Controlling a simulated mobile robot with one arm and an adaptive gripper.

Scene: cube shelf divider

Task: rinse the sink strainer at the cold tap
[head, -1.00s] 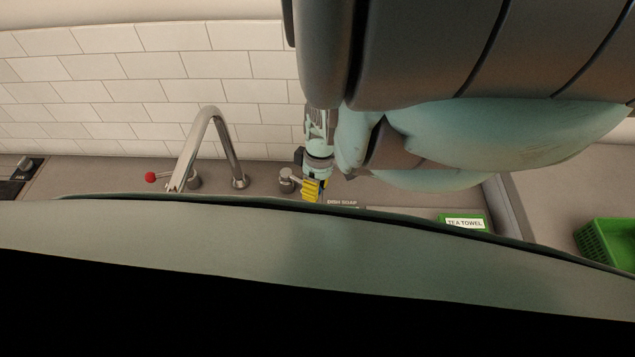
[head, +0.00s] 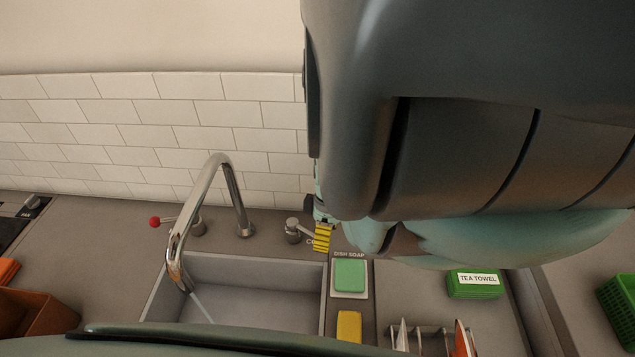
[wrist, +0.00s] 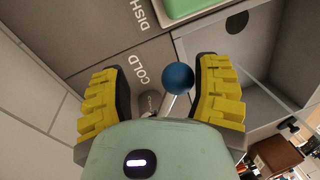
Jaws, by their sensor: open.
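The cold tap (head: 293,231) stands right of the spout (head: 222,190). In the wrist view its lever ends in a blue ball (wrist: 178,76), beside the word COLD on the counter. My gripper (head: 322,237) is open at this tap; its yellow fingers (wrist: 160,100) stand on either side of the lever, the ball nearer the right finger. I cannot tell whether they touch. A thin stream of water (head: 202,309) falls from the spout into the grey sink (head: 250,267). A dark round drain hole (wrist: 237,21) shows in the sink. I see no strainer; my body hides the sink's near part.
A red-knobbed tap (head: 155,222) is left of the spout. A brown bin (head: 45,315) stands left.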

